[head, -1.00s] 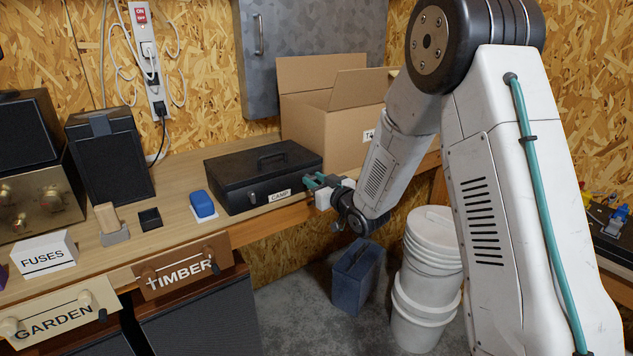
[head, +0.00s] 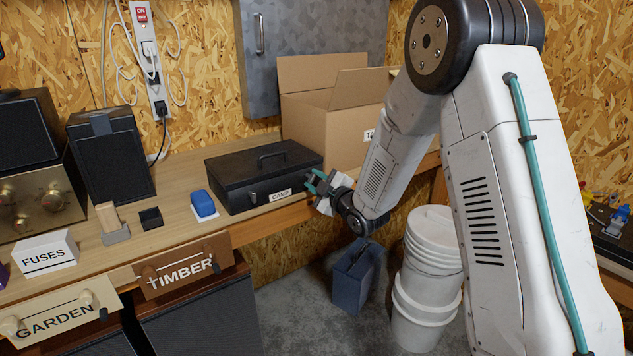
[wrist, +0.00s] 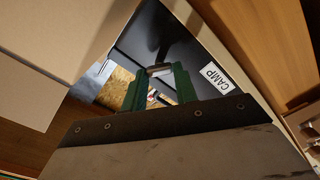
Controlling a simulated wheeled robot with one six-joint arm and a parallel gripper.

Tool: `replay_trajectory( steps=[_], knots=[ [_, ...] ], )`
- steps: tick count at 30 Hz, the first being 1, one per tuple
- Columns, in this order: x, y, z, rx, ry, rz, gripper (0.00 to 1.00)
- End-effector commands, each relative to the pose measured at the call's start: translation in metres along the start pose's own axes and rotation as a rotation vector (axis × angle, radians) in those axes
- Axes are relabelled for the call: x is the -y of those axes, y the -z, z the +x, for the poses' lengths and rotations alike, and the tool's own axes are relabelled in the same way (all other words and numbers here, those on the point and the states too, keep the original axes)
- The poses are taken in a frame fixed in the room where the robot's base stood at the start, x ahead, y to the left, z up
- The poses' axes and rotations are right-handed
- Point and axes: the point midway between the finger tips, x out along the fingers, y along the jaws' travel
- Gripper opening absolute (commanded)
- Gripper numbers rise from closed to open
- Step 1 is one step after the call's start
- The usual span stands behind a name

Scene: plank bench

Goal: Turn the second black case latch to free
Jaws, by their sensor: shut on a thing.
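The black case (head: 240,168), with a CAMP label (head: 280,195) on its front, lies closed on the bench. A small pale latch (head: 252,198) shows left of the label. My gripper (head: 317,183) is at the right end of the case front, with its wrist tilted. In the wrist view, its green fingers (wrist: 159,82) are shut on a small metallic latch (wrist: 159,69) beside the CAMP label. The fingers hide most of this latch in the head view, so its exact angle is hard to tell.
An open cardboard box (head: 335,115) stands close behind and right of the case. A blue block (head: 203,204) lies on the bench to the left. White buckets (head: 430,270) and a blue-grey container (head: 357,275) stand on the floor below.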

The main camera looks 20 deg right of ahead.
Motion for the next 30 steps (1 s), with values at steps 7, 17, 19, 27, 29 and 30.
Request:
replay_trajectory(
  steps=[7, 17, 19, 27, 29, 30],
  knots=[
    [0.0016, -0.0006, -0.0004, 0.001, 0.001, -0.231, 0.06],
    [0.0028, -0.0010, -0.0004, 0.001, 0.002, -0.486, 0.06],
    [0.0029, -0.0011, -0.0004, 0.001, 0.002, -0.526, 0.06],
    [0.0034, -0.0013, -0.0004, 0.001, 0.002, -0.623, 0.06],
    [0.0034, -0.0013, -0.0004, 0.001, 0.002, -0.632, 0.06],
    [0.0034, -0.0014, -0.0005, 0.001, 0.002, -0.638, 0.06]
  ],
)
